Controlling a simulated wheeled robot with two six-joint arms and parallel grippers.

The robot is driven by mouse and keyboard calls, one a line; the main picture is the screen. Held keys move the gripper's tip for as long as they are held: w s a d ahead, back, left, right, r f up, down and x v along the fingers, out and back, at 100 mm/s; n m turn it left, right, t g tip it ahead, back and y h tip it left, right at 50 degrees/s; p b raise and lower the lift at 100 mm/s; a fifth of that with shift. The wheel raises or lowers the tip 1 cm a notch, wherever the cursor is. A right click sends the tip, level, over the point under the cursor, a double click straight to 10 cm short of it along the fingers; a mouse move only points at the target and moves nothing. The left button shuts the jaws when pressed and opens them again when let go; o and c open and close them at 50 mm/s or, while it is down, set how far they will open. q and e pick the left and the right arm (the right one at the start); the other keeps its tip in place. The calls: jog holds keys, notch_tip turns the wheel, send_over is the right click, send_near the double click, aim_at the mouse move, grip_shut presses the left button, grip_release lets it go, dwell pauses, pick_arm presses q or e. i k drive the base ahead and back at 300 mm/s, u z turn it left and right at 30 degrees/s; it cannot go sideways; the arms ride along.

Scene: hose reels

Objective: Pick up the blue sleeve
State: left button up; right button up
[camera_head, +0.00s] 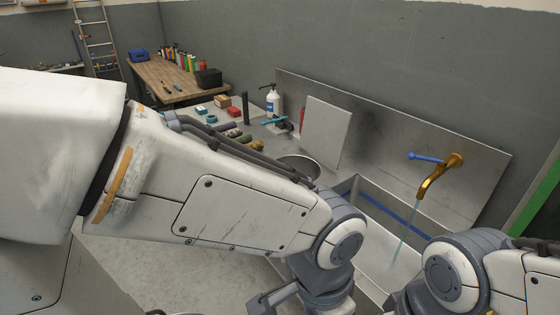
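I cannot tell for sure which thing is the blue sleeve. Several small blue things show: a blue piece (201,109) at the left of the steel counter, a light blue piece (272,120) by the white pump bottle, and a long blue strip (395,212) along the sink's inside wall. My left arm crosses the picture from the left and hides much of the counter. Part of what seems to be my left gripper (274,298) shows at the bottom edge, cut off, and its opening cannot be judged. My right arm is at the lower right; its gripper is out of view.
A brass tap (440,175) with a blue lever runs water into the sink (372,262). A grey-white board (326,132) leans behind a round metal bowl (299,166). A white pump bottle (273,103) stands at the back. A wooden bench (170,82) is farther left.

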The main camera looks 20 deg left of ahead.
aim_at(229, 126)
jog(key=u, duration=0.8)
jog(key=k, duration=1.1)
jog(key=u, duration=1.65)
jog(key=i, duration=3.45)
jog(key=z, duration=0.75)
jog(key=i, duration=0.85)
jog(key=z, duration=1.45)
jog(key=i, duration=0.85)
jog(key=z, duration=0.5)
jog(key=i, duration=1.15)
jog(key=z, duration=0.15)
